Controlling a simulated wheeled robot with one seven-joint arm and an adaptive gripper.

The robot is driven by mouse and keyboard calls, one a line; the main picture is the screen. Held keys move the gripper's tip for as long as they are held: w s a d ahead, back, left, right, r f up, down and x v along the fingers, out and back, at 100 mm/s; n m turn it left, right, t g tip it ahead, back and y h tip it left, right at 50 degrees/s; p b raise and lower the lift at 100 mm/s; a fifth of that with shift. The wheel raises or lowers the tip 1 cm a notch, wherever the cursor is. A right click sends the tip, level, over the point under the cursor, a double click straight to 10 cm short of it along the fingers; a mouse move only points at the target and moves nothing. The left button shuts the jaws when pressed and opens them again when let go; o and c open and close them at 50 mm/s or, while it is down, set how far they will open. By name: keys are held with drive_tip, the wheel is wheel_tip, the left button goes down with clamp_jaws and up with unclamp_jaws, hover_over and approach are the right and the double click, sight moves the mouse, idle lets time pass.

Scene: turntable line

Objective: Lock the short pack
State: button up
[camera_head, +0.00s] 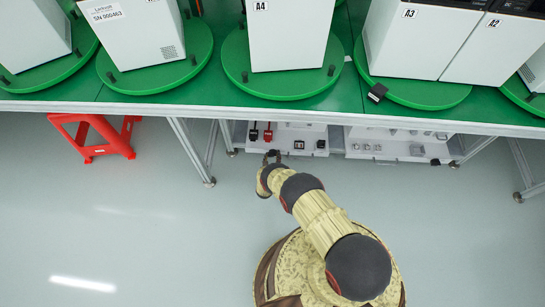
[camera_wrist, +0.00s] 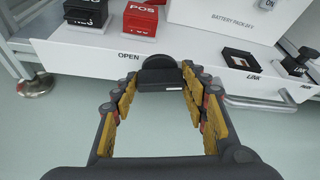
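A white battery pack (camera_wrist: 235,25), labelled "BATTERY PACK 24 V", sits on the low shelf under the table; it also shows in the head view (camera_head: 285,133). It carries black NEG and red POS blocks. A black knob with a flat bar (camera_wrist: 160,75) stands out from its front edge, beside the word OPEN. My gripper (camera_wrist: 160,88) is open, with its yellow-padded fingers either side of this knob; contact is unclear. In the head view my gripper (camera_head: 271,157) is at the pack's front left. A wider white pack (camera_head: 390,149) sits to the right.
The black NEG block (camera_wrist: 85,12) and red POS block (camera_wrist: 140,20) stand behind the knob. LINK pieces (camera_wrist: 240,59) and a metal handle (camera_wrist: 260,103) are to the right. Table legs (camera_head: 192,150) and a red stool (camera_head: 95,135) are left. The floor in front is clear.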

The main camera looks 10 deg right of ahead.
drive_tip(key=o, duration=0.4)
drive_tip(key=v, duration=1.2)
drive_tip(key=shift+d, duration=0.1)
